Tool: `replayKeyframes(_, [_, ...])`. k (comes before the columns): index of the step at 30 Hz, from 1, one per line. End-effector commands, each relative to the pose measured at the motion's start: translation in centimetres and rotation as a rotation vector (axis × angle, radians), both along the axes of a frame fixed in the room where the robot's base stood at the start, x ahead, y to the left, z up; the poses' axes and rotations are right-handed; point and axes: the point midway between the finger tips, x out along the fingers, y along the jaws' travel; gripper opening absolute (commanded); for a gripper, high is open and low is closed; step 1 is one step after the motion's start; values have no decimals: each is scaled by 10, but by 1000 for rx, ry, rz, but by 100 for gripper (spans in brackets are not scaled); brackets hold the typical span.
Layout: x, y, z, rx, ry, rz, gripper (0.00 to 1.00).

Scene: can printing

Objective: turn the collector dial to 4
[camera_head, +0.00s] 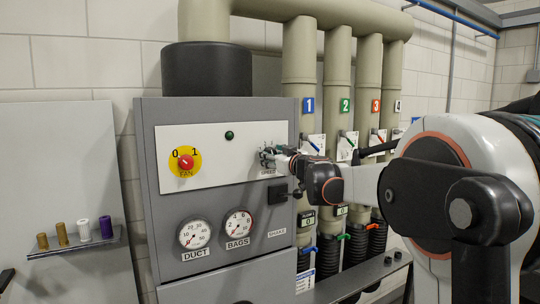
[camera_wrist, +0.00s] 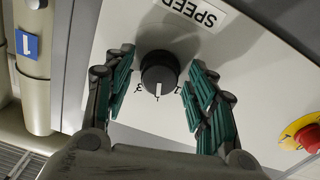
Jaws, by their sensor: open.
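The collector cabinet (camera_head: 155,235) has a white panel (camera_head: 225,165). The black dial (camera_wrist: 158,70) on it stands beside an upside-down SPEED label (camera_wrist: 195,12) in the wrist view. Its white pointer points down in that view, between a 3 at left and a 1 at right; the mark at the pointer is too small to read. No 4 can be made out.
A red fan knob on a yellow plate (camera_head: 175,169) is left of the dial in the head view. A black box (camera_head: 278,193) sits just below my gripper. Gauges (camera_head: 195,233) are lower down. Numbered pipes with levers (camera_head: 340,100) stand at right. A shelf (camera_head: 75,247) holds pegs.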

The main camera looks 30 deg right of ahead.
Motion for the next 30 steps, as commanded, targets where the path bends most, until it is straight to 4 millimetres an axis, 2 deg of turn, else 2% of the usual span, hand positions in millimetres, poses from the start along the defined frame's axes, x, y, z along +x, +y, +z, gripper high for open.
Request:
replayKeyframes(5, [0, 0, 0, 0, 0, 0, 49])
replayKeyframes(9, [0, 0, 0, 0, 0, 0, 17])
replayKeyframes(11, [0, 0, 0, 0, 0, 0, 7])
replayKeyframes(22, [0, 0, 0, 39, 1, 0, 7])
replayKeyframes(30, [0, 0, -1, 202, 7, 0, 7])
